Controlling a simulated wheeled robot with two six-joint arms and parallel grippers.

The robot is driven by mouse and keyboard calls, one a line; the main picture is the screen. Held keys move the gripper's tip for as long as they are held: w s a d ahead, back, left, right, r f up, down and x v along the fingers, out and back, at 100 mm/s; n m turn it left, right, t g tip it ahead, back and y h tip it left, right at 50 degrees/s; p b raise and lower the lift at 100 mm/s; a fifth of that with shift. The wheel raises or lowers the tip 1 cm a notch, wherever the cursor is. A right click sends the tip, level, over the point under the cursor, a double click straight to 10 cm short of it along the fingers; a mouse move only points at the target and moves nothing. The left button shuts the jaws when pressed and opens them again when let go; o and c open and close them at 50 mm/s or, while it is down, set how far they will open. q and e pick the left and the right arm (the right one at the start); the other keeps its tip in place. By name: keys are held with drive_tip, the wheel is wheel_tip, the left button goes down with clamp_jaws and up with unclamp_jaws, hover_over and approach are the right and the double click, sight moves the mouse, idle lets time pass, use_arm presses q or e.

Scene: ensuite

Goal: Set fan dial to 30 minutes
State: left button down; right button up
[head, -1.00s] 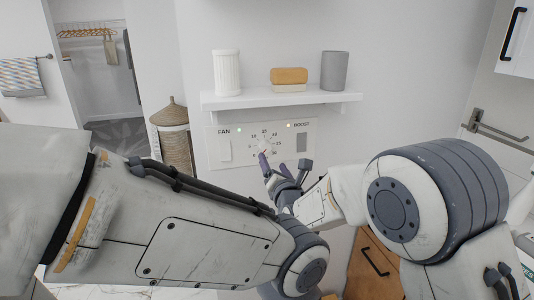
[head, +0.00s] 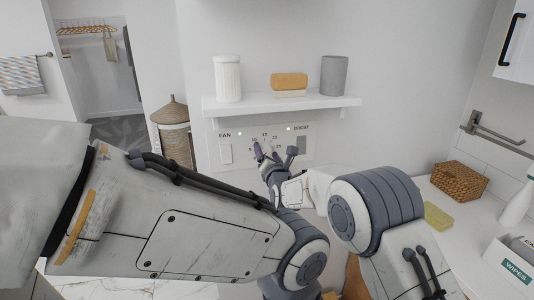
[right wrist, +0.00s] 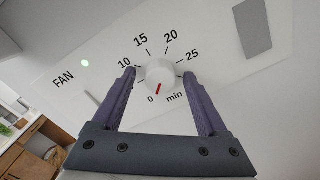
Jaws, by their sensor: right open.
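The fan dial (right wrist: 160,73) is a round white knob on a white wall panel (head: 215,165). Its red mark points down, close to the printed 0. The marks 10, 15, 20 and 25 show; 5 and 30 are hidden behind the fingers in the right wrist view. My right gripper (head: 275,154) is open at the panel. My left gripper is out of view.
A white shelf (head: 280,103) sits above the panel, with a ribbed white jar (head: 228,80), a brush (head: 289,82) and a grey cup (head: 334,76). At right is a counter with a wicker basket (head: 459,182). The panel also has a switch (head: 226,153) and a grey button (head: 302,143).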

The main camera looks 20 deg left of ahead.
clamp_jaws()
drive_tip(key=shift+m, duration=0.3)
